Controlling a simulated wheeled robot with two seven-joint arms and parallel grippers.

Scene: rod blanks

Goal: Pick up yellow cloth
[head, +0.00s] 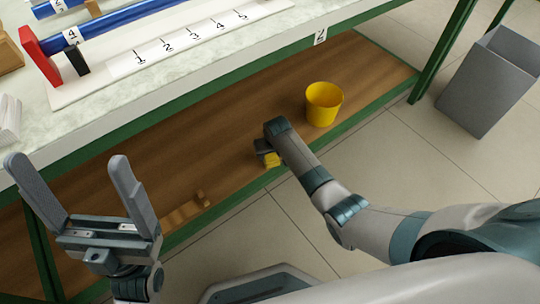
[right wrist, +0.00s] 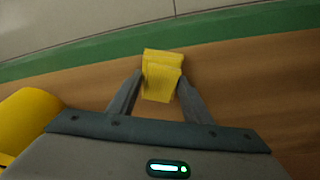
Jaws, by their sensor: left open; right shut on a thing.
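The yellow cloth (right wrist: 162,76) is a small folded piece between the two fingers of my right gripper (right wrist: 158,90) in the right wrist view. The fingers are shut on it from both sides, close over the brown lower shelf. In the head view the cloth (head: 271,159) shows only in part, beside my right gripper (head: 266,150) near the shelf's front edge. My left gripper (head: 75,180) is open and empty at the left, with its fingers wide apart.
A yellow bucket (head: 323,104) stands on the lower shelf (head: 215,130), close to my right arm. The worktop (head: 120,92) above holds a numbered ruler board (head: 185,48) and a blue rod (head: 125,20). A grey bin (head: 490,85) stands on the floor at the right.

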